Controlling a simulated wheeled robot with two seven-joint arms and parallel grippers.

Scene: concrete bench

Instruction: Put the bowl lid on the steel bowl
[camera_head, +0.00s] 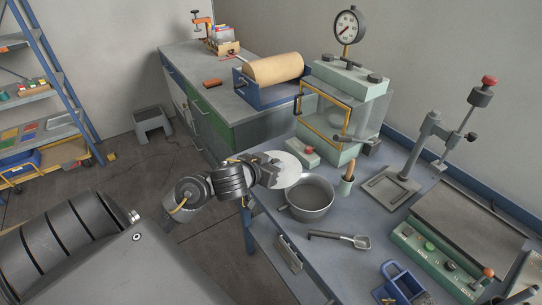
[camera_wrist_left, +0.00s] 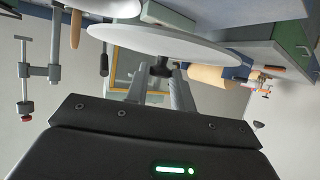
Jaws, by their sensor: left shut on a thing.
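The steel bowl (camera_head: 309,196) stands upright and open on the blue-grey bench, its grey inside showing. The bowl lid (camera_head: 283,171) is a pale round disc, held off the bowl at its far left side in the head view. My left gripper (camera_head: 266,165) is at the lid's left edge in that view. In the left wrist view, the fingers of my left gripper (camera_wrist_left: 160,88) are shut on the dark knob under the pale lid (camera_wrist_left: 165,42) as pictured. The gap between lid and bowl is hard to judge. My right gripper is not in view.
A red-button box (camera_head: 304,152) and a glass-fronted chamber (camera_head: 340,110) are behind. A blue caddy (camera_head: 402,284) is at front right.

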